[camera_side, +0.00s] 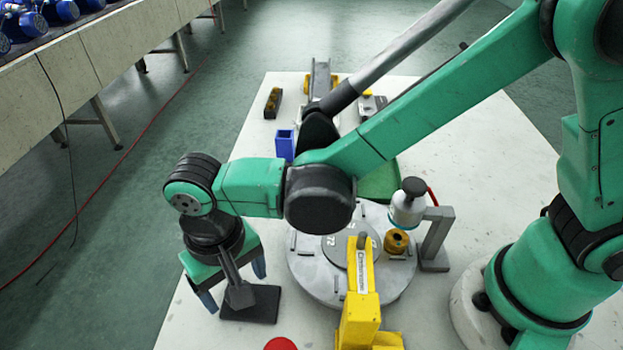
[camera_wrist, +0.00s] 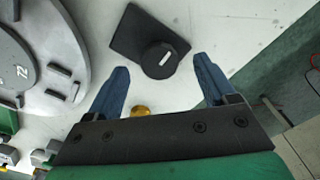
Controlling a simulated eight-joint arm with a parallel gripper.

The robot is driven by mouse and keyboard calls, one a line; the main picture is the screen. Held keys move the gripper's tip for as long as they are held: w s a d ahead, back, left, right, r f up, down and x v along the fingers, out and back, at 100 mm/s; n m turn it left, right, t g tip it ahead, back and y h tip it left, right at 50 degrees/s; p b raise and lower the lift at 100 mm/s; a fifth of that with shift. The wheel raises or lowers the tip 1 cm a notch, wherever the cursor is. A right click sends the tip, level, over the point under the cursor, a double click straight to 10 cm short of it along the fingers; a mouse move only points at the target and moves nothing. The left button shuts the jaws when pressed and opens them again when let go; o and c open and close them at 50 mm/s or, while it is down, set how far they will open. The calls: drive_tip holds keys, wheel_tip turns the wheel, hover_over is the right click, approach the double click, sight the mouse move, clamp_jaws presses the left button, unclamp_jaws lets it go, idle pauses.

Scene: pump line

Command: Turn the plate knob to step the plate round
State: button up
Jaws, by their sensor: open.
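The plate knob (camera_wrist: 160,60) is a black cylinder with a white mark on top, on a dark square base (camera_wrist: 138,33). In the side view the base (camera_side: 262,304) lies left of the round grey plate, and the knob is hard to make out under my gripper. My gripper (camera_side: 233,284) points down over the base with its blue fingers open. In the wrist view my gripper (camera_wrist: 161,66) has one finger on each side of the knob, with gaps showing. The plate (camera_side: 309,272) carries numbers on its raised centre; its edge (camera_wrist: 75,40) shows at left in the wrist view.
A yellow arm-like device (camera_side: 360,305) reaches over the plate's front. A white-and-black bottle-like part (camera_side: 408,205) and a brass ring (camera_side: 396,241) are at its right, beside a grey bracket (camera_side: 436,240). A red disc (camera_side: 281,344) is at the front. A blue box (camera_side: 285,144) stands behind.

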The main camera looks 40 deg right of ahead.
drive_tip(key=shift+f, duration=0.9)
clamp_jaws()
